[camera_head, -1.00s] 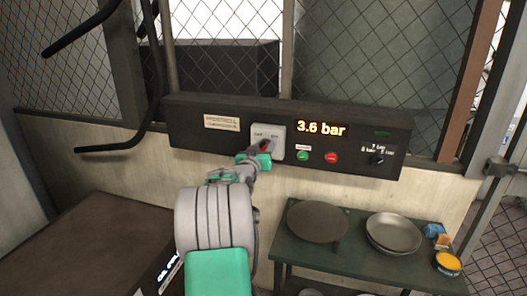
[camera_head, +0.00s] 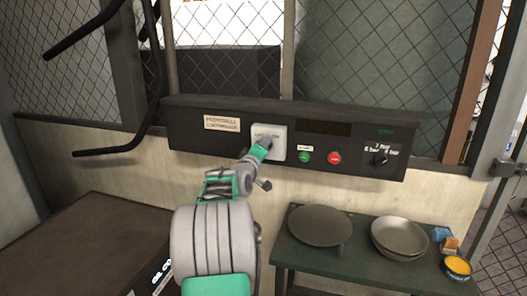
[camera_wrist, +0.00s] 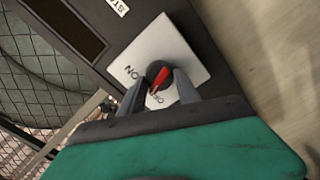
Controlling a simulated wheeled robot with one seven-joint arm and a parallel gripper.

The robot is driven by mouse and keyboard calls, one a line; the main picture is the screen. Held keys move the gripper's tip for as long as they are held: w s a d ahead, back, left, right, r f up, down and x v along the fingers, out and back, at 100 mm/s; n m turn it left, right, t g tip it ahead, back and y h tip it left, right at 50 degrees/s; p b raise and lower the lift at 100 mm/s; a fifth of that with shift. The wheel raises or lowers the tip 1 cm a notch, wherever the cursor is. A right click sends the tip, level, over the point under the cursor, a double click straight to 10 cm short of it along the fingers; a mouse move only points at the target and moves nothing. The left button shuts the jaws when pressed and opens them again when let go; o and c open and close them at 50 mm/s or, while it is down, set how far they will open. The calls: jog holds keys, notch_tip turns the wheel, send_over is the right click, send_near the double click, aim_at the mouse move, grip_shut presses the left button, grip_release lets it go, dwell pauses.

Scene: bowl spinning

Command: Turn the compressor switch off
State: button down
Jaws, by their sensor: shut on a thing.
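The compressor switch is a rotary knob with a red pointer (camera_wrist: 160,78) on a white square plate (camera_wrist: 176,45) marked ON and OFF. In the wrist view the red pointer lies toward the OFF label. The plate (camera_head: 280,130) also shows in the head view, on the left half of a dark control panel (camera_head: 350,160). My gripper (camera_wrist: 160,88) is shut on the knob, with one finger on each side of it. In the head view my gripper (camera_head: 266,144) covers most of the knob. The panel's display (camera_head: 323,128) is dark.
A green button (camera_head: 305,157), a red button (camera_head: 334,157) and a small black dial (camera_head: 379,158) sit right of the switch. A green table (camera_head: 290,254) below holds a dark round plate (camera_head: 319,225), a metal bowl (camera_head: 397,236) and an orange-topped can (camera_head: 457,267). Black bars (camera_head: 115,151) jut out at left.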

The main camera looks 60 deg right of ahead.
jog(key=n, duration=0.5)
jog(key=shift+f+n, duration=0.1)
jog(key=shift+n, duration=0.3)
dwell(0.4)
jog(key=c, duration=0.9)
grip_release()
jog(key=s+a+b, duration=0.1)
jog(key=a, duration=0.6)
jog(key=shift+a+b, duration=0.35)
jog(key=shift+s, duration=0.1)
